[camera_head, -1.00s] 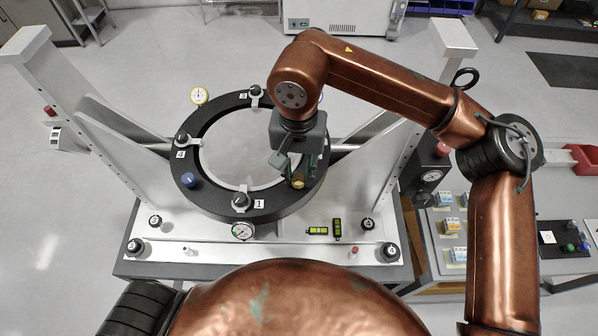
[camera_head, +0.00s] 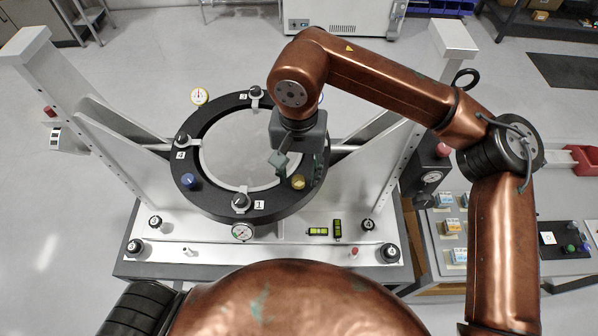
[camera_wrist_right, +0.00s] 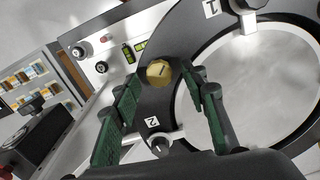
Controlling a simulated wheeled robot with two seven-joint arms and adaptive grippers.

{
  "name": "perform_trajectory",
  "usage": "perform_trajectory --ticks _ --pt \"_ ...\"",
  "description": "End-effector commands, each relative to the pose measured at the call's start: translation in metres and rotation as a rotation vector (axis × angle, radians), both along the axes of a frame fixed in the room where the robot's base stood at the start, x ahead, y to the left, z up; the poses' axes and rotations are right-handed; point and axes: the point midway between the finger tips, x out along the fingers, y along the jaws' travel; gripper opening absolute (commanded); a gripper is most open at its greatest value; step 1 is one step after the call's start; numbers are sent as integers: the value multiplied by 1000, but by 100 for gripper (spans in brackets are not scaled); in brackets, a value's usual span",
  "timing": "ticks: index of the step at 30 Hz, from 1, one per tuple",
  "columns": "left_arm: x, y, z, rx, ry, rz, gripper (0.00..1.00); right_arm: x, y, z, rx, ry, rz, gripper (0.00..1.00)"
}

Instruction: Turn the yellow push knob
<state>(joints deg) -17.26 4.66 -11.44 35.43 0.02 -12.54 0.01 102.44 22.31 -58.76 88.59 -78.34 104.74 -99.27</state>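The yellow push knob (camera_head: 298,182) sits on the black ring (camera_head: 243,211) of the mirror fixture, at its lower right between the labels 1 and 2. In the right wrist view the knob (camera_wrist_right: 159,73) is faceted, with a dark line across its face. My right gripper (camera_head: 300,164) is over that side of the ring, its green-padded fingers spread apart. In the right wrist view the open fingers (camera_wrist_right: 164,82) stand on either side of the knob, with a gap to each. How far the tips are above the ring is hard to tell. My left gripper is out of view.
A blue knob (camera_head: 189,181) and several black clamp knobs sit on the ring around the mirror (camera_head: 245,155). A dial gauge (camera_head: 242,232) and yellow-green levels (camera_head: 318,231) lie near the front. White upright posts (camera_head: 85,90) flank the ring.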

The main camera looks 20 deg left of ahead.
Motion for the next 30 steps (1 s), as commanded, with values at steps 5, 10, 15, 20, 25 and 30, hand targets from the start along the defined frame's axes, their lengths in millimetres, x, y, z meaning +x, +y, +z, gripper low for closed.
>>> perform_trajectory --ticks 5,10,15,20,25,30 --pt "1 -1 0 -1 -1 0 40 0 1 27 4 -3 -1 40" --pt "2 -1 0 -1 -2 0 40 0 1 64 3 -4 -1 40" --pt "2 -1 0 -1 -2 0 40 0 1 95 2 -3 -1 40" --pt "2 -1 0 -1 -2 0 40 1 0 112 1 -3 -1 40" --pt "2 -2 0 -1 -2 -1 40 0 0 117 1 -1 0 40" --pt "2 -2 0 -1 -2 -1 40 0 0 117 1 -1 0 40"
